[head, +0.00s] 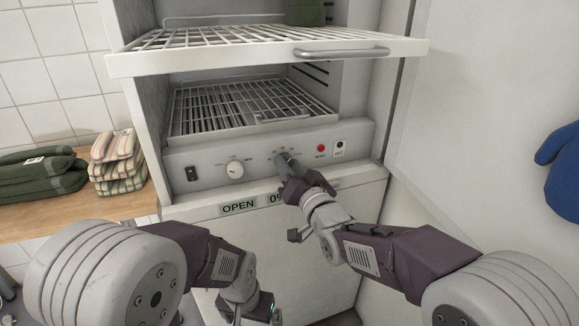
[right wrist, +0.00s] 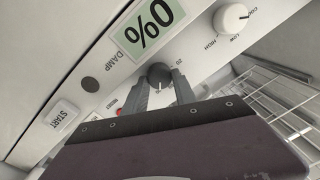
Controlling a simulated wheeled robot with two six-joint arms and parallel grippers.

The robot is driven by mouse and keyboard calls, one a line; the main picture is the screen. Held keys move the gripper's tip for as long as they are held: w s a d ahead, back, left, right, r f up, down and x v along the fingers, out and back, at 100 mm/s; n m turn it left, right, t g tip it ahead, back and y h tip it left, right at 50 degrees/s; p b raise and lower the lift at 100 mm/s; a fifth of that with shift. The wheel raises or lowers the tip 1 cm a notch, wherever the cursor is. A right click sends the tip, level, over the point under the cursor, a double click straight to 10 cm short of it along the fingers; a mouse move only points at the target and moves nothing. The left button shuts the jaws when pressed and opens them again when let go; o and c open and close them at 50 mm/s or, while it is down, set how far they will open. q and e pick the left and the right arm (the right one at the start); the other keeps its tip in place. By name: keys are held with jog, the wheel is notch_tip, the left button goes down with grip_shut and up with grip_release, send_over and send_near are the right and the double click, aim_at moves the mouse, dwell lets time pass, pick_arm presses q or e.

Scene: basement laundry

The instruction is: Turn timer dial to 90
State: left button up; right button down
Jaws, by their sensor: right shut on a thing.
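The timer dial (right wrist: 159,73) is a dark grey round knob on the light control panel (head: 205,157). A printed scale surrounds it, but its pointer and most numbers are unreadable. My right gripper (right wrist: 163,86) is shut on the dial, one finger on each side, in the right wrist view. In the head view my right gripper (head: 285,161) reaches the panel and hides most of the dial. My left gripper (head: 262,307) hangs low in front of the cabinet, away from the panel, and its jaw state is unclear.
A white knob (head: 235,169) and black switch (head: 191,173) sit left of the dial; a red button (head: 321,148) and START button (right wrist: 62,115) sit right. Wire racks (head: 265,38) project above. Folded cloths (head: 117,160) lie on a wooden counter (head: 95,210) at left.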

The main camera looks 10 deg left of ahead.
jog(key=c, duration=1)
grip_release()
jog(key=p+v, duration=0.1)
jog(key=v, duration=0.8)
jog(key=shift+p, duration=0.35)
